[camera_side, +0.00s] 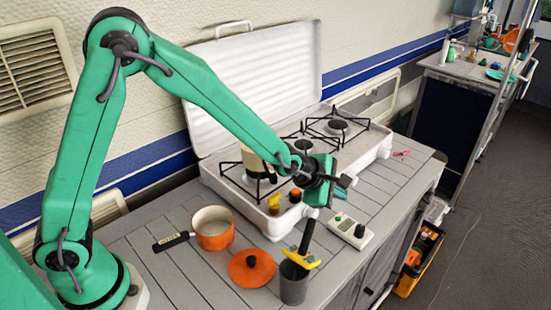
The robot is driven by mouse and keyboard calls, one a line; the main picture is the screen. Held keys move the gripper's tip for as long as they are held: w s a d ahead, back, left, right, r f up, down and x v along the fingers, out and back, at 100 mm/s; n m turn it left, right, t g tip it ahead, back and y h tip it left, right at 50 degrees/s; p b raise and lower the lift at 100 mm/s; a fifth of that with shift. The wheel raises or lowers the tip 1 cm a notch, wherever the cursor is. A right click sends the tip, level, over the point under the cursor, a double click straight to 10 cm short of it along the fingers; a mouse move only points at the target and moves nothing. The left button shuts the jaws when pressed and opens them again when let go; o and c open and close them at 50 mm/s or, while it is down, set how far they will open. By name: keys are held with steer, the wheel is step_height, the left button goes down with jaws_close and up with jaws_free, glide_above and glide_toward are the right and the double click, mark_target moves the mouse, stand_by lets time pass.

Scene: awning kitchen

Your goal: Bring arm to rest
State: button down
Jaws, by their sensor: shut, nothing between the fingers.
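My green arm reaches from its base at the lower left, up and over, then down to the right across the camp stove. My gripper (343,182) is at the end of the arm, above the front edge of the stove. Its dark fingers are shut with nothing between them. It appears clear of the counter, though its exact height cannot be told from this view.
The white stove (372,142) stands open with a cream pot (252,160) partly behind my arm. An orange saucepan (213,238), orange lid (252,270), grey cup (293,286) holding a black-handled yellow tool (302,262), and white device (346,228) sit in front.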

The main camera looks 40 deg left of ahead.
steer(key=shift+r, duration=0.1)
steer(key=s+a+r+m, duration=0.3)
steer(key=r, duration=0.1)
steer(key=s+a+r+m+y, duration=0.1)
steer(key=s+a+r+m, duration=0.3)
steer(key=s+a+r+m+g, duration=0.1)
steer(key=s+a+r+m, duration=0.2)
steer(key=s+a+r, duration=0.1)
steer(key=shift+y, duration=0.4)
steer(key=s+a+r+m, duration=0.1)
steer(key=s+a+m, duration=0.1)
steer(key=s+m, duration=0.2)
steer(key=s+a+r+m+g+y, duration=0.1)
steer(key=s+a+m, duration=0.2)
steer(key=s, duration=0.5)
steer(key=s+a+r+m+g, duration=0.1)
steer(key=s+a+m, duration=0.1)
steer(key=s+m, duration=0.3)
steer(key=shift+s+a+r, duration=0.2)
steer(key=shift+s+a, duration=0.05)
steer(key=shift+s, duration=0.45)
